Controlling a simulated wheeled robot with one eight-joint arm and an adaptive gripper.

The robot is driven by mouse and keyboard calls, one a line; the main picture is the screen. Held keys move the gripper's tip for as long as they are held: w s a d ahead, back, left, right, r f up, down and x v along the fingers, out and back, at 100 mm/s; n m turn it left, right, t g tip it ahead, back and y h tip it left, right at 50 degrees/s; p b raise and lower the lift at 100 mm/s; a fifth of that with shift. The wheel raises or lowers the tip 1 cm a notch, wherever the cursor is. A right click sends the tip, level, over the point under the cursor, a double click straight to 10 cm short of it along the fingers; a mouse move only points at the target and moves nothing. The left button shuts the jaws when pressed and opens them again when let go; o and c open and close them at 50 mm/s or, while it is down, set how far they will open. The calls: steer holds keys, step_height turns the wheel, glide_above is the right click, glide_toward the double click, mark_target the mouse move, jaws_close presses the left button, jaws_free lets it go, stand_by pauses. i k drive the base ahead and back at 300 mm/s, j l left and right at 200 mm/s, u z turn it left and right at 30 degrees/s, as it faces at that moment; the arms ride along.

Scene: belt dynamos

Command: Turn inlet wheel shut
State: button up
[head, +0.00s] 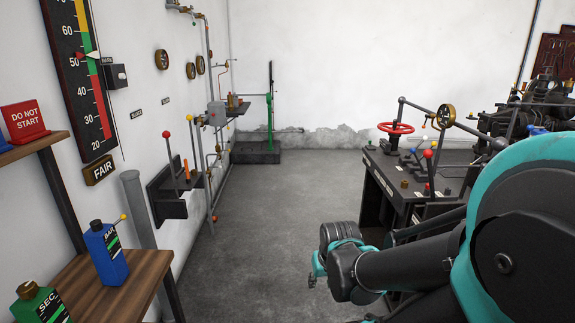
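A red handwheel (396,128) stands on the black bench (380,180) at the right of the head view, lying roughly flat on a short stem. No label shows that names it as the inlet wheel. My arm reaches in from the lower right, and my gripper (314,273) is near the picture's lower middle, over the floor. It is left of the bench and well short of the red wheel, touching nothing visible. Its fingers are small and partly hidden by the wrist, so their opening is unclear.
The bench also carries levers with coloured knobs (428,154), a round brass-rimmed gauge (446,115) and dark machinery (545,105). Pipes and gauges line the left wall, with a wooden shelf (110,285) holding bottles in front. The grey floor (265,210) between is clear.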

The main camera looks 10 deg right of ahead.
mark_target(396, 124)
steer(key=i+j+z, duration=0.1)
steer(key=i+z, duration=0.2)
steer(key=i, duration=1.55)
